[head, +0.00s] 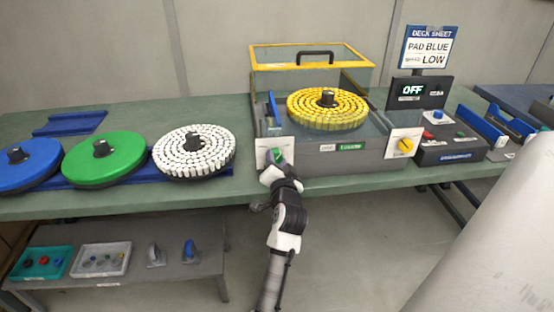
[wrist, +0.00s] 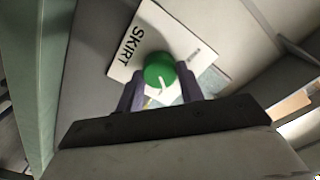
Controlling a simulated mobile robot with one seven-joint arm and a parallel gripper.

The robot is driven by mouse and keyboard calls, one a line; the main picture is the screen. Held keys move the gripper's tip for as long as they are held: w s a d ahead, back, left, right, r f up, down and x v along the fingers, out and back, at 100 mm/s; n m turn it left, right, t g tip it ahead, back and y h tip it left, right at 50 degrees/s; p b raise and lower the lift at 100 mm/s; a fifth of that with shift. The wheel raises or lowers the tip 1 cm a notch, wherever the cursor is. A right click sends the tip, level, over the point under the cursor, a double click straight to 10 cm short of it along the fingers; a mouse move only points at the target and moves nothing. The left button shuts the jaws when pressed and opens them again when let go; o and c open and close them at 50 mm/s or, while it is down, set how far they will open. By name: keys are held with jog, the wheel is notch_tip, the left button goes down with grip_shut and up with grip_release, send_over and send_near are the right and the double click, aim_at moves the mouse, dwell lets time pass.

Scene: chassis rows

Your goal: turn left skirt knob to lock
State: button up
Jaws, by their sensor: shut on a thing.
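The left skirt knob (wrist: 160,72) is green and round, with a white pointer line on its face. It sits on a white plate (wrist: 133,48) marked SKIRT. My gripper (wrist: 160,90) has one finger on each side of the knob and is shut on it. In the head view, my gripper (head: 275,165) reaches the left front of the grey machine (head: 350,157), and a bit of the green knob (head: 278,155) shows above it. The plate's other markings are too small or blurred to read.
A yellow knob (head: 406,145) is on a white plate at the machine's right front. A yellow-topped disc (head: 340,118) sits on the machine. White (head: 190,155), green (head: 105,168) and blue (head: 25,170) discs stand on the bench to the left.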

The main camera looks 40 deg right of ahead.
jog(key=shift+m, duration=0.6)
jog(key=o, duration=1)
jog(key=shift+s, duration=0.1)
jog(key=b+v, duration=0.3)
jog(key=v, duration=1)
jog(key=shift+s+a, duration=0.2)
jog(key=shift+s, duration=0.1)
